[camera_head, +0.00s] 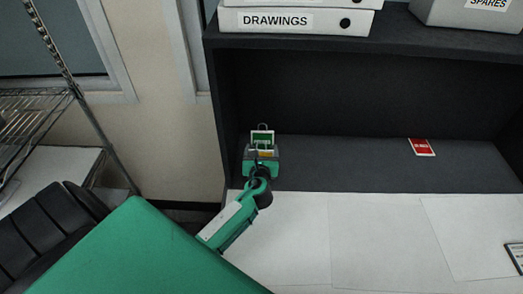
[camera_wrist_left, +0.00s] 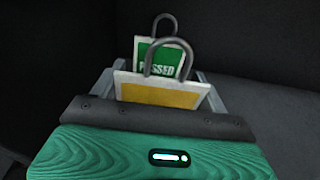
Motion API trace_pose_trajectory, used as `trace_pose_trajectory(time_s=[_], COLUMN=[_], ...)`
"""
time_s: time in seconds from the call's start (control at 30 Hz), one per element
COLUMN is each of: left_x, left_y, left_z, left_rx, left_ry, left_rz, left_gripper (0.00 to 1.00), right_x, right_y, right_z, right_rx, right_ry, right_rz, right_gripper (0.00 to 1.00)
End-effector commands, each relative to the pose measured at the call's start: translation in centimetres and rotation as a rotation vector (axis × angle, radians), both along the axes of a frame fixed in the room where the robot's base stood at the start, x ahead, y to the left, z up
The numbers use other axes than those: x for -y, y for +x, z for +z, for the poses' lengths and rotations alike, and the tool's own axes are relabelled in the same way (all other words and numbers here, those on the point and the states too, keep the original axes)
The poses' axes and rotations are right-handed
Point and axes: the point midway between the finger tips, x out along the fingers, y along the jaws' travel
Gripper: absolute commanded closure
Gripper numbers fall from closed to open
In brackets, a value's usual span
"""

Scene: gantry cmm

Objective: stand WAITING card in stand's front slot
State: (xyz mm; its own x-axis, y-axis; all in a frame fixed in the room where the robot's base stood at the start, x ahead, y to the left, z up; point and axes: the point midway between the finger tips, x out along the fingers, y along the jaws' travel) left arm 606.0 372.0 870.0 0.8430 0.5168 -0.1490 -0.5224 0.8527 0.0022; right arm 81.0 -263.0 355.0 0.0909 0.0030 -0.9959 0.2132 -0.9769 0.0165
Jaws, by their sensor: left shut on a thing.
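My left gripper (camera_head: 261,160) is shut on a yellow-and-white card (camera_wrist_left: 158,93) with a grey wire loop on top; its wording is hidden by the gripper. The green card also shows upright in the head view (camera_head: 262,137). The stand and its slots are hidden behind the cards and gripper, so I cannot tell whether the yellow card is in a slot. My right gripper is not in view.
A red card (camera_head: 421,147) lies on the dark shelf floor (camera_head: 340,160) to the right. The shelf's left wall is close beside my left gripper. A DRAWINGS binder (camera_head: 295,21) and a SPARES box (camera_head: 470,12) sit on top. The white front surface (camera_head: 380,235) is largely clear.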

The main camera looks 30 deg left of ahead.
Motion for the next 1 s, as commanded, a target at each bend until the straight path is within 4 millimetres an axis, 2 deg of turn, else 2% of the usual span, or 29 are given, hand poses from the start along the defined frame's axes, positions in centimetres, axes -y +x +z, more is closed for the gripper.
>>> trace_pose_trajectory(time_s=[0.4,0.43,0.53,0.97,1.0], left_x=[0.00,0.00,0.00,0.01,0.01], left_y=[0.01,0.01,0.01,0.00,0.00], left_z=[-0.34,-0.34,-0.33,-0.34,-0.34], left_rx=[-0.001,-0.001,-0.001,0.000,0.000], left_ry=[0.001,0.001,0.001,0.000,0.000], left_rz=[0.000,0.000,0.000,0.000,0.000], left_gripper=[0.45,0.18,0.00,0.00,0.05], right_x=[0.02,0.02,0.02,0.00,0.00], right_y=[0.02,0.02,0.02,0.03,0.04], right_z=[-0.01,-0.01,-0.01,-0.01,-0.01], right_rx=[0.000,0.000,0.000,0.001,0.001], right_ry=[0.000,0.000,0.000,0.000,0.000], right_rz=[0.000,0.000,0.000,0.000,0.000], right_gripper=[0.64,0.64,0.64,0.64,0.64])
